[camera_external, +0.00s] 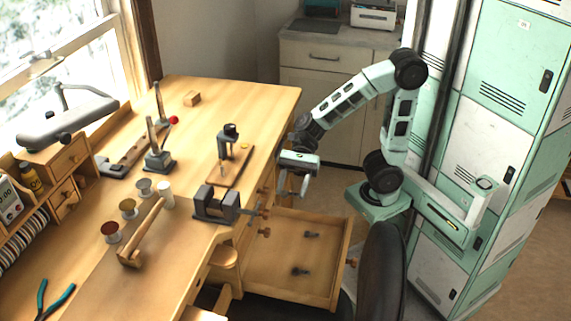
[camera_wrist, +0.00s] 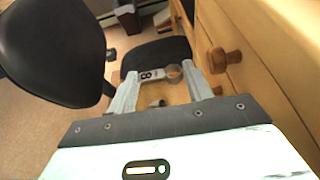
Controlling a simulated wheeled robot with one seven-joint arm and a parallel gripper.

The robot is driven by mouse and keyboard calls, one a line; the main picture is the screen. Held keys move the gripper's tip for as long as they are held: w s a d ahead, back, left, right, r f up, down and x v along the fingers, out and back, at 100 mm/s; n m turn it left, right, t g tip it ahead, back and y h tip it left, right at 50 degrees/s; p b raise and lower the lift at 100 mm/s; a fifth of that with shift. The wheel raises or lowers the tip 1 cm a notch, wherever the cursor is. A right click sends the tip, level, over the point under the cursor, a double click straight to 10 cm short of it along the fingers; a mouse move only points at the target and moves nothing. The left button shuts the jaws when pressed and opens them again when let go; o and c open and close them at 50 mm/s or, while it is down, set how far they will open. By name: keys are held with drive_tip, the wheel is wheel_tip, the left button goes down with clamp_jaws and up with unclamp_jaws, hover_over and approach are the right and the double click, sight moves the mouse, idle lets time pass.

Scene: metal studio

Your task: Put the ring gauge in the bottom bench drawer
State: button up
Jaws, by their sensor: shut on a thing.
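My gripper (camera_external: 303,183) is shut on the ring gauge (camera_wrist: 152,74), a small grey metal piece with a dark mark like an 8 and a ring at one end. In the wrist view it lies between the two fingertips (camera_wrist: 163,82). In the external view it is too small to make out clearly. An open bench drawer (camera_external: 335,287) stands pulled out below the bench's right side, and my gripper is above its back part. Part of the drawer shows below the gauge in the wrist view.
The wooden bench (camera_external: 265,100) carries a vise (camera_external: 215,205), a mallet (camera_external: 142,235), small spools and pliers (camera_external: 52,300). Closed drawers with wooden knobs (camera_wrist: 217,60) line the bench beside my gripper. A dark chair (camera_external: 382,270) stands close right of the drawer. Lockers (camera_external: 490,130) are behind my arm.

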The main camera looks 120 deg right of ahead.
drive_tip(key=b, duration=1.1)
hover_over(302, 249)
wheel_tip(302, 249, down, 13)
drive_tip(key=f+b, duration=0.3)
drive_tip(key=f, duration=0.2)
drive_tip(key=f+b, duration=0.3)
drive_tip(key=f, duration=0.1)
drive_tip(key=shift+w+f, duration=0.2)
drive_tip(key=shift+f, duration=0.15)
drive_tip(key=shift+f+b, duration=0.65)
drive_tip(key=shift+b, duration=0.2)
drive_tip(key=o, duration=0.9)
drive_tip(key=shift+s+f, duration=0.1)
drive_tip(key=shift+o, duration=0.2)
